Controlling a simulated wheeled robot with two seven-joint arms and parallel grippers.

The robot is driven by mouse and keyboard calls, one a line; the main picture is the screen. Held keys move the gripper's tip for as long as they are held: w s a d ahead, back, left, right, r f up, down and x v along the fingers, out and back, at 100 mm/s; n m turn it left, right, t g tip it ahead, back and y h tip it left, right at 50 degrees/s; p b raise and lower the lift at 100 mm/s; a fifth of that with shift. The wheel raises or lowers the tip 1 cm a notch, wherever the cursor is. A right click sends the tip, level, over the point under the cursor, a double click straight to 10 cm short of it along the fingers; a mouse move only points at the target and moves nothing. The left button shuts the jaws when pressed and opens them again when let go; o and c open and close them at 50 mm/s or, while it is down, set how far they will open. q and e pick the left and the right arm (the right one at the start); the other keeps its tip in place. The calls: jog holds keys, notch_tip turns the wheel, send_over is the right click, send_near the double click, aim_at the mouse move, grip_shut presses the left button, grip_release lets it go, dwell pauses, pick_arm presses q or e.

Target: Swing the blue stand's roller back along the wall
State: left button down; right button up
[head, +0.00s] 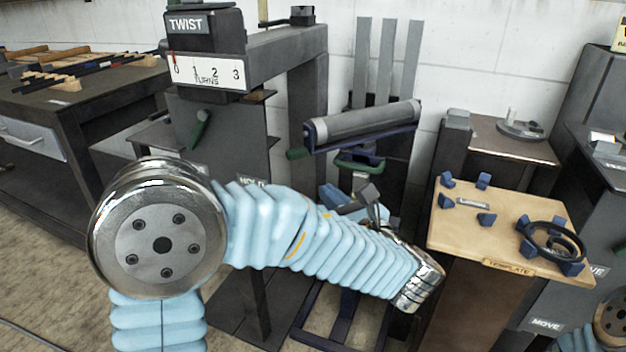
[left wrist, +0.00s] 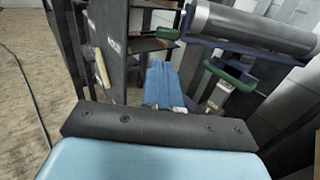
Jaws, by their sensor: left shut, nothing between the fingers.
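The grey roller (head: 365,119) lies in a dark blue cradle (head: 345,140) at mid height, in front of upright grey slats. Its right end is farther back than its left. My left gripper (head: 332,192) is shut and empty, below and left of the handle, partly behind my forearm. Its light blue fingers (left wrist: 164,72) appear apart from the handle. My right gripper is out of view.
A dark machine marked TWIST (head: 190,24) with a turns scale stands left of the roller. A wooden template board (head: 490,225) with blue blocks and a dark ring is at right. A workbench (head: 75,95) is far left. The white wall (head: 460,70) is behind.

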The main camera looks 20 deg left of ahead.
aim_at(292, 158)
pick_arm(q)
jog(key=p+x, duration=0.1)
jog(key=x, duration=1.2)
jog(key=shift+a, duration=0.15)
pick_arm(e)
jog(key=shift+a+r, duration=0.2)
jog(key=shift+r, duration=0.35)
pick_arm(q)
jog(key=shift+w, duration=0.1)
